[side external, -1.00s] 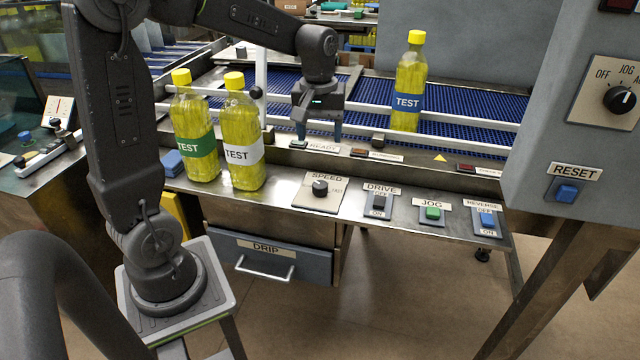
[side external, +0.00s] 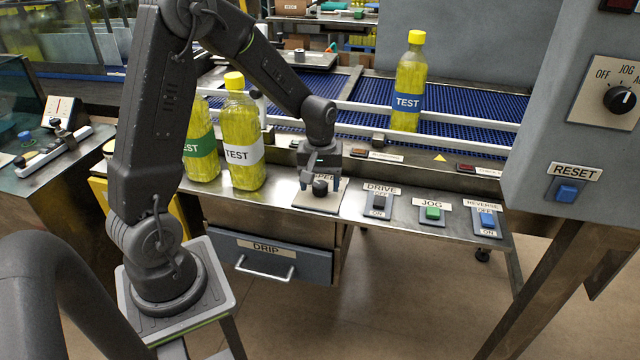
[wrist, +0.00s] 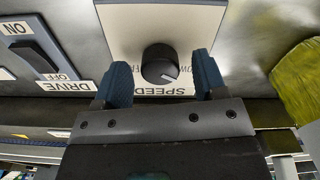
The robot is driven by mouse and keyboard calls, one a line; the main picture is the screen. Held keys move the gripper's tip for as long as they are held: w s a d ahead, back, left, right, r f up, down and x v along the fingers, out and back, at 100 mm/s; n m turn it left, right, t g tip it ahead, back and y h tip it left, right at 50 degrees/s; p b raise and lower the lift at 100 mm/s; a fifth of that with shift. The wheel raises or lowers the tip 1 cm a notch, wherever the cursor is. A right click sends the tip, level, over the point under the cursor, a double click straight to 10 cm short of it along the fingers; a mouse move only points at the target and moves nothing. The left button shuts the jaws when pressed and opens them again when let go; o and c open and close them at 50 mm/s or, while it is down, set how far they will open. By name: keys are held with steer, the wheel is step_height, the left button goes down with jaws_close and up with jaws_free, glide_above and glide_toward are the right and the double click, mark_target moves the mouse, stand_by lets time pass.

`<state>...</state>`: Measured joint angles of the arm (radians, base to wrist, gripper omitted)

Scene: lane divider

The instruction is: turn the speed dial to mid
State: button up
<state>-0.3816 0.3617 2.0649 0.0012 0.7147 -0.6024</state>
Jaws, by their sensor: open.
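The speed dial (side external: 320,187) is a small round black knob on a beige plate labelled SPEED (side external: 312,202) on the steel front panel. In the wrist view the dial (wrist: 160,64) has a white pointer mark near its lower right edge, and part of the scale lettering is hidden. My gripper (side external: 320,184) is over the plate, pointing down. In the wrist view my gripper (wrist: 158,82) is open, with one finger on each side of the dial and a visible gap to it on both sides.
To the right are the DRIVE switch (side external: 379,203), green JOG button (side external: 432,212) and blue REVERSE switch (side external: 487,220). Two yellow TEST bottles, one with a white label (side external: 242,135) and one with a green label (side external: 201,150), stand left of the dial. The DRIP drawer (side external: 270,258) is below.

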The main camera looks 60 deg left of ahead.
steer(key=shift+f, duration=0.4)
steer(key=shift+c, duration=0.2)
steer(key=c, duration=0.9)
